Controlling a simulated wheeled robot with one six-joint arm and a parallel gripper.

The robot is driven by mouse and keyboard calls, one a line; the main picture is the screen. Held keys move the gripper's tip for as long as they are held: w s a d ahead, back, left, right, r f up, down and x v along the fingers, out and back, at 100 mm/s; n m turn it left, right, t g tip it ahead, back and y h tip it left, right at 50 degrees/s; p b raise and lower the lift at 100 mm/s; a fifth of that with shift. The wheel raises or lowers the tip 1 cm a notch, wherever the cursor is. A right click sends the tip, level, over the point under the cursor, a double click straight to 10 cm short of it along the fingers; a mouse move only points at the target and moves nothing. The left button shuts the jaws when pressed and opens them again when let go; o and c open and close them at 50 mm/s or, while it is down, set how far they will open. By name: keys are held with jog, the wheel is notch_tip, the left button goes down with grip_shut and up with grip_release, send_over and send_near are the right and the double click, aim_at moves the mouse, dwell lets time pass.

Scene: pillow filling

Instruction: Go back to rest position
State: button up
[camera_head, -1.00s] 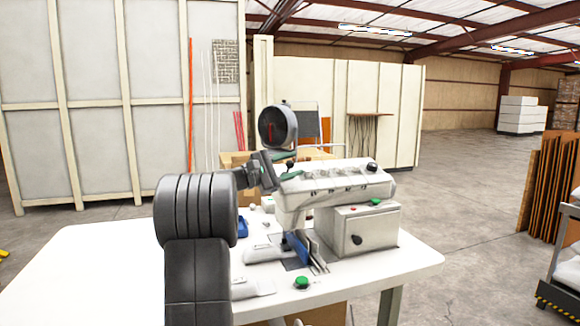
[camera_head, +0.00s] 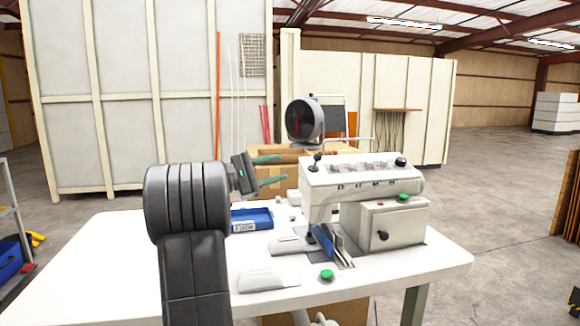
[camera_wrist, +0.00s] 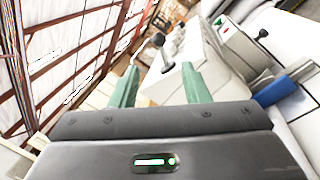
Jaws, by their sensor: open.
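My gripper (camera_head: 270,170) is raised above the white table (camera_head: 110,262), left of the filling machine (camera_head: 352,178). Its two green fingers are spread apart with nothing between them. In the wrist view my gripper (camera_wrist: 157,88) shows the same two open green fingers, and the machine (camera_wrist: 192,48) appears beyond and between them, tilted in the picture. The gripper is apart from the machine and the table.
A blue tray (camera_head: 252,219) lies on the table below my gripper. A green button (camera_head: 327,274) sits near the table's front. A cardboard box (camera_head: 262,176) stands behind the table. A shelf with a blue bin (camera_head: 12,270) is at the far left.

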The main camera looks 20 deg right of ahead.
aim_at(317, 158)
jog(key=shift+a, duration=0.4)
jog(key=shift+d, duration=0.1)
jog(key=d, duration=0.4)
jog(key=d+r, duration=0.1)
jog(key=d, duration=0.4)
jog(key=d+r, duration=0.1)
jog(key=d, duration=0.3)
jog(key=shift+w+d, duration=0.25)
jog(key=shift+w, duration=0.15)
jog(key=shift+p, duration=0.35)
jog(key=shift+a, duration=0.1)
